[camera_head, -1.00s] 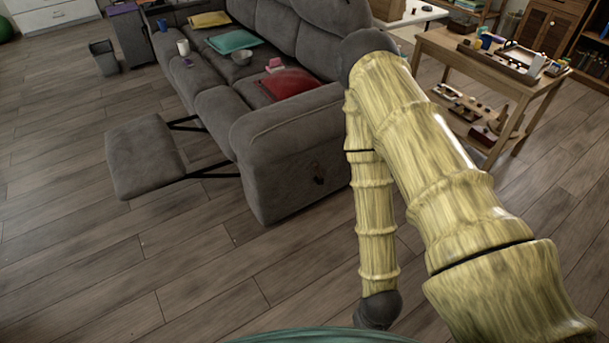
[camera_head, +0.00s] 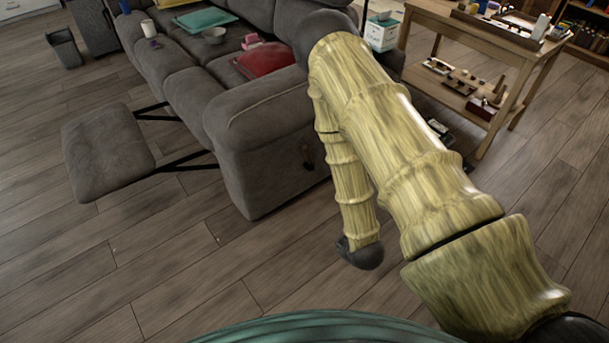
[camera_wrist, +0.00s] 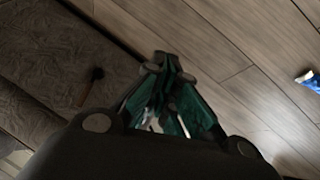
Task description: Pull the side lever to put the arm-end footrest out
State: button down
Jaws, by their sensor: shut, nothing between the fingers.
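The grey sofa (camera_head: 262,107) stands at the upper left in the head view. Its footrest (camera_head: 108,150) at the near, arm end is out, held away from the seat on dark metal links. The small side lever (camera_head: 307,155) is on the outer face of the near sofa arm. It also shows in the wrist view as a short dark stick (camera_wrist: 95,77) against the grey fabric. My gripper (camera_wrist: 170,63) is shut and empty, over the wooden floor beside the sofa and apart from the lever. My gripper is not visible in the head view.
A wooden table (camera_head: 490,45) with trays stands at the right, and a white box (camera_head: 382,33) is behind my arm. The near floor is clear. A blue object (camera_wrist: 305,77) lies at the wrist view's right.

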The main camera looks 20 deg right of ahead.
aim_at(309, 159)
jog(key=w+d+f+n+t+y+b, duration=0.1)
jog(key=w+f+n+t+b, duration=0.25)
jog(key=w+b, duration=0.35)
jog(key=w+d+f+n+t+b, duration=0.1)
jog(key=w+f+n+t+b, duration=0.2)
jog(key=w, duration=0.6)
jog(key=w+a+r+n+t+y+b, duration=0.1)
jog(key=w+n+b, duration=0.4)
jog(key=w+b, duration=0.5)
jog(key=w+a+r+n+t+y+b, duration=0.1)
jog(key=w+n+t+y+b, duration=0.2)
jog(key=w+n+b, duration=0.3)
jog(key=w+y+b, duration=0.1)
jog(key=w+b, duration=0.4)
jog(key=w, duration=0.4)
jog(key=shift+w+a, duration=0.15)
jog(key=shift+a, duration=0.1)
jog(key=shift+r, duration=0.15)
